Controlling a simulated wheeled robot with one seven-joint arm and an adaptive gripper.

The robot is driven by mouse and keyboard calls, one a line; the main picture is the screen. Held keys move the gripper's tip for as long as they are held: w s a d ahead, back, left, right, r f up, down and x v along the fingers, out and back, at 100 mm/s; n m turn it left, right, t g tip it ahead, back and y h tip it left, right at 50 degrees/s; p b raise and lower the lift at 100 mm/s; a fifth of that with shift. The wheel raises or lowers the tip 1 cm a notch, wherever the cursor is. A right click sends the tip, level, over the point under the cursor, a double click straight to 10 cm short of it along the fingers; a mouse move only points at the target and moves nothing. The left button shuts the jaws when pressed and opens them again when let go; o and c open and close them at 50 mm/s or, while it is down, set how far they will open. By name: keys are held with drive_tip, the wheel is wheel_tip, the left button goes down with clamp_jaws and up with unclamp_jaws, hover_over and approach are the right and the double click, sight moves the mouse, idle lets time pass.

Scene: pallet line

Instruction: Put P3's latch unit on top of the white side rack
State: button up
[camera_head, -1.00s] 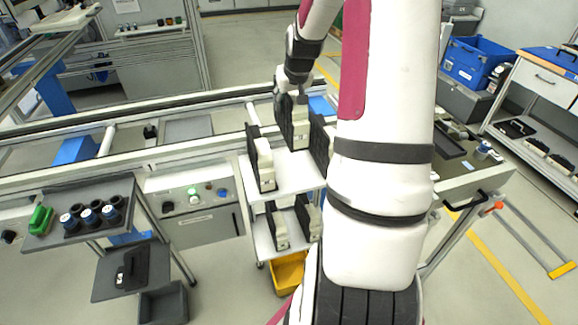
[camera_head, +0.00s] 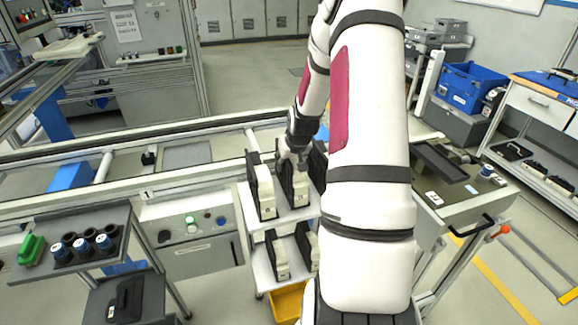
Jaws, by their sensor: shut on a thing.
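My gripper (camera_head: 293,160) is shut on the top of a latch unit (camera_head: 298,188), a dark plate with a pale block on its front. The unit is upright at the top shelf of the white side rack (camera_head: 287,218). Another latch unit (camera_head: 264,192) stands to its left, and one (camera_head: 318,165) stands to its right, partly hidden by my arm. The held unit's base seems to be at shelf level, but I cannot tell whether it touches. No P3 label can be read.
More latch units (camera_head: 277,255) stand on the rack's lower shelf, above a yellow bin (camera_head: 288,303). A grey cart with blue-topped cylinders (camera_head: 82,247) is at left. The conveyor rail (camera_head: 190,178) runs behind the rack. A dark-topped bench (camera_head: 450,185) is at right.

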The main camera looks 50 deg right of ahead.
drive_tip(key=shift+f, duration=0.8)
drive_tip(key=o, duration=1.4)
drive_tip(key=shift+f, duration=0.15)
